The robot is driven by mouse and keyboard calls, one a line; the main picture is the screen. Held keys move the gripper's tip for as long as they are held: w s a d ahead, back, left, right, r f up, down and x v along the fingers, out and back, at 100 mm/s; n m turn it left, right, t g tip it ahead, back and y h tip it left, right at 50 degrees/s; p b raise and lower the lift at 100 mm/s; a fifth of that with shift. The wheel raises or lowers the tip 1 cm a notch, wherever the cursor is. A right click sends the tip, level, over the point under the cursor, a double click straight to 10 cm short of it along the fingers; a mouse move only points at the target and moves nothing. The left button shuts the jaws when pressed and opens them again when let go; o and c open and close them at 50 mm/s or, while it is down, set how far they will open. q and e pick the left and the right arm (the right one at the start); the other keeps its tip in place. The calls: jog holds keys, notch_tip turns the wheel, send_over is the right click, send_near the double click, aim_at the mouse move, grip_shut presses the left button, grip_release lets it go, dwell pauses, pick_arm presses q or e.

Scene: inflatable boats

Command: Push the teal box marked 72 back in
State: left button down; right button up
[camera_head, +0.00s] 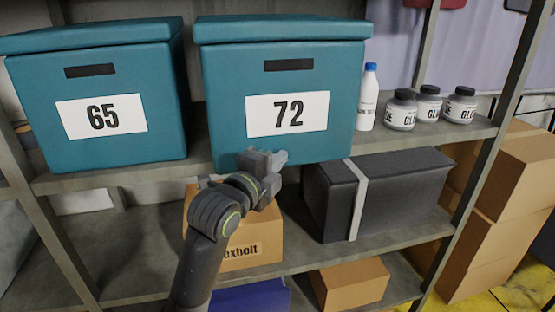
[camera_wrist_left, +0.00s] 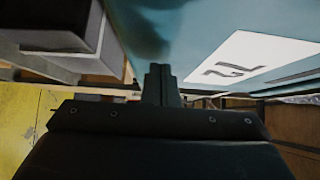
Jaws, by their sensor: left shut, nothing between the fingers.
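The teal box marked 72 (camera_head: 340,90) stands upright on the upper shelf, its lid on. Its front bottom edge sticks out slightly past the shelf's front edge. In the left wrist view its teal face (camera_wrist_left: 200,30) and white label fill the upper part. My left gripper (camera_head: 264,158) is at the lower front of the box, below the label. Its fingers (camera_wrist_left: 161,85) are shut and empty, close against the front face; I cannot tell if they touch it. My right gripper is not in view.
A teal box marked 65 (camera_head: 150,130) stands to the left. A white bottle with a blue cap (camera_head: 368,100) and several glue jars (camera_head: 401,110) stand to the right. A dark case (camera_head: 400,185) and cardboard boxes (camera_head: 350,284) sit below. Metal posts (camera_head: 510,90) frame the shelf (camera_head: 440,133).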

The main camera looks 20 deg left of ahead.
pick_arm(q)
jog(key=w+a, duration=0.1)
jog(key=w, duration=0.1)
jog(key=w+a, duration=0.2)
jog(key=w, duration=0.1)
jog(key=w+a, duration=0.2)
jog(key=shift+w+a+b, duration=0.15)
jog(key=shift+w+b, duration=0.2)
jog(key=shift+b, duration=0.05)
